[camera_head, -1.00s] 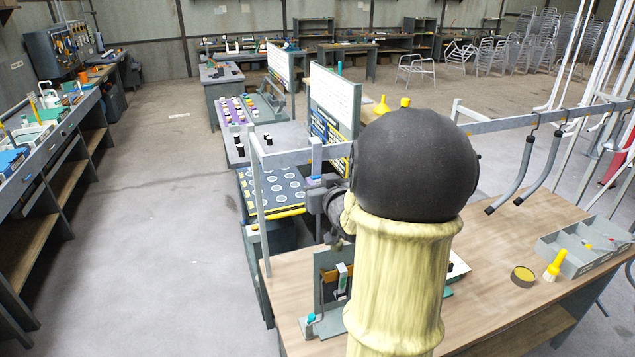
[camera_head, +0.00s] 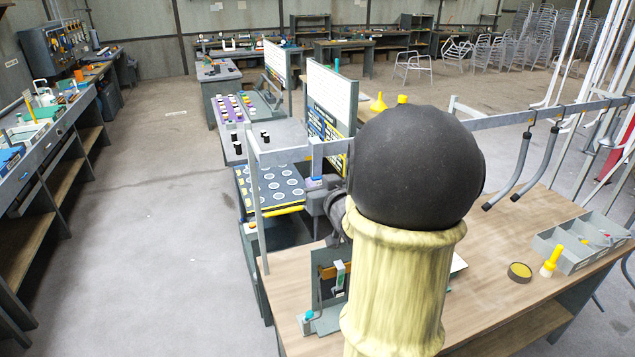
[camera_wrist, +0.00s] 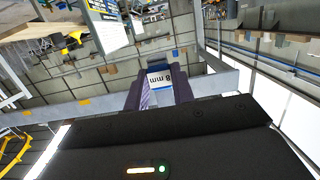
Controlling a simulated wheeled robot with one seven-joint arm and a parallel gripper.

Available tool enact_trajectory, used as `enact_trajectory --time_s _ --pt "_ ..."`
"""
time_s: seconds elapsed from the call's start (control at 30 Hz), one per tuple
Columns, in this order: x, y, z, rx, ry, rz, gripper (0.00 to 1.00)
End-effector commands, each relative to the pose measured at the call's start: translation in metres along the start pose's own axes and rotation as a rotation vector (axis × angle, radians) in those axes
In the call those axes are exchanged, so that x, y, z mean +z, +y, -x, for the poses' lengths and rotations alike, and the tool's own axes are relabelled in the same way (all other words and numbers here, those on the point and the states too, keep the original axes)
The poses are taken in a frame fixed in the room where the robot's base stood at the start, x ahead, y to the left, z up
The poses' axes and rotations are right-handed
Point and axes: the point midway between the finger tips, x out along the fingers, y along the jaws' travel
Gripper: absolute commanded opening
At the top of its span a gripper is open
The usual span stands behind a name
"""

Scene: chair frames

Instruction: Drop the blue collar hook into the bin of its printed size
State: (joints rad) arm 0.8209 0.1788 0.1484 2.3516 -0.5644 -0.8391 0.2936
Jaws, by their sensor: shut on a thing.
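My gripper (camera_wrist: 158,88) is shut on a small piece with a white label and blue bands, which I take to be the blue collar hook (camera_wrist: 160,77). The label appears to read "8 mm" and faces the wrist camera. The hook's lower part is hidden between the fingers. In the head view my gripper (camera_head: 316,184) is small, beside the grey rail at the bench's left end, and a bluish upright part shows just above it. I cannot tell whether the hook touches the rail. No bin with a readable size shows.
Two dark curved hooks (camera_head: 522,170) hang from the rail (camera_head: 500,121) at right. A grey compartment tray (camera_head: 570,262), a yellow brush (camera_head: 551,262) and a round tin (camera_head: 520,272) are on the wooden bench (camera_head: 490,290). A board with round spots (camera_head: 272,186) is behind. Floor at left is clear.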

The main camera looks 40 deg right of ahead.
Motion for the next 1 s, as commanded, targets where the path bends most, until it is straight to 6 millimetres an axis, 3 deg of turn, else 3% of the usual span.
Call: enact_trajectory --time_s 0.57,1.0 --pt "-0.002 0.000 0.037 0.001 0.002 0.000 0.00" --pt "-0.001 0.000 0.038 -0.001 0.002 0.000 0.00"
